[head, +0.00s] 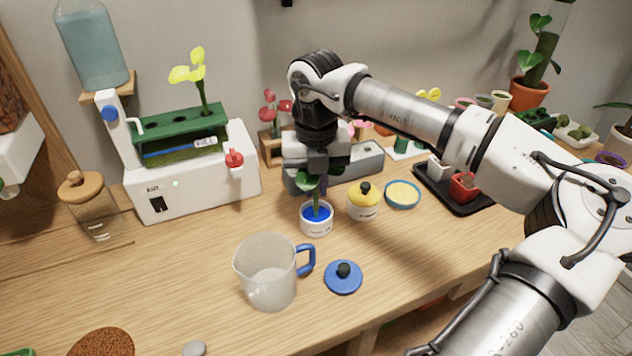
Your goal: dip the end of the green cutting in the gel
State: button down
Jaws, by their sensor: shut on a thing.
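My gripper (316,172) points down over the bench and is shut on the green cutting (316,193). The cutting hangs upright, with leaves showing just below the fingers. Its lower end overlaps the blue gel (317,213) in a small white pot (316,227) with a label. From this view I cannot tell how deep the end is in the gel. A round blue lid (343,278) with a black knob lies in front and to the right of the pot.
A clear jug (266,272) with a blue handle stands close in front left. A yellow-lidded pot (364,201) and an open blue-rimmed dish (403,194) stand right. A white machine (196,182) stands back left.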

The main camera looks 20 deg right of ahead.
jog(key=shift+r+p, duration=1.95)
jog(key=shift+r, duration=1.55)
